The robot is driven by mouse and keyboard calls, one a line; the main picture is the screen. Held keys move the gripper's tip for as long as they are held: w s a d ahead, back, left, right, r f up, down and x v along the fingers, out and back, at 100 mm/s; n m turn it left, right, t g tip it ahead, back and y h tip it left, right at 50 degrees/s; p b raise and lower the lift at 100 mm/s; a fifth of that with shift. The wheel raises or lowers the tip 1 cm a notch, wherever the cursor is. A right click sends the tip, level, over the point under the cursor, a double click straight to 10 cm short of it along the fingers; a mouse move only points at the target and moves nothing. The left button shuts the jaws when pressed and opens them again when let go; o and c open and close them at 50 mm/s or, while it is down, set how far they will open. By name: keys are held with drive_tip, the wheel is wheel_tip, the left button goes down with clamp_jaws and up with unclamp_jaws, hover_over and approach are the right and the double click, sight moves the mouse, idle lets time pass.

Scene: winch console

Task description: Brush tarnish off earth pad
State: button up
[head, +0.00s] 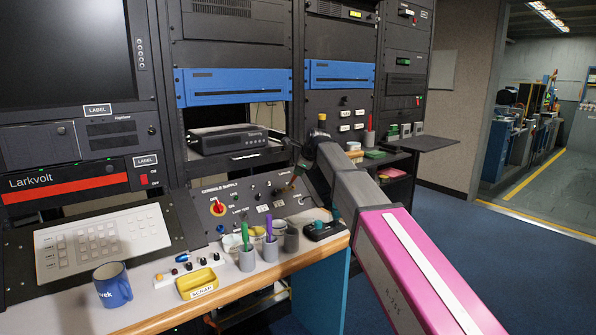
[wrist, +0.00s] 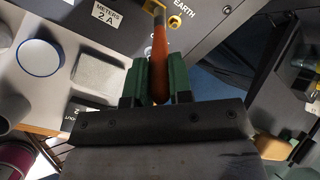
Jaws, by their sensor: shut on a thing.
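My gripper (wrist: 159,85) has green jaws shut on the orange handle of a brush (wrist: 159,60) in the wrist view. The handle points up the picture, away from the gripper, with a yellow metal collar at its far end; the bristles are out of frame. A yellow round fitting (wrist: 175,23) sits just right of the collar, below the word EARTH on the sloped grey panel. I cannot tell whether it is the earth pad or whether the brush touches it. In the head view my gripper (head: 303,168) is over the right part of the console supply panel (head: 243,200).
On the ledge stand a blue mug (head: 113,286), a yellow scrap tray (head: 197,283), grey cups with green and purple pens, and a small dark box (head: 323,231). Open floor lies right.

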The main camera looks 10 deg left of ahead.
drive_tip(key=shift+s+a, duration=0.1)
drive_tip(key=shift+s, duration=0.05)
drive_tip(key=shift+s+a, duration=0.25)
idle(0.3)
drive_tip(key=shift+s+a, duration=0.1)
drive_tip(key=shift+s, duration=0.05)
drive_tip(key=shift+s+a, duration=0.3)
drive_tip(key=shift+w+d, duration=0.1)
idle(0.4)
drive_tip(key=shift+w+d, duration=0.3)
drive_tip(key=shift+w, duration=0.1)
drive_tip(key=shift+w+d, duration=0.3)
drive_tip(key=shift+w, duration=0.05)
idle(0.5)
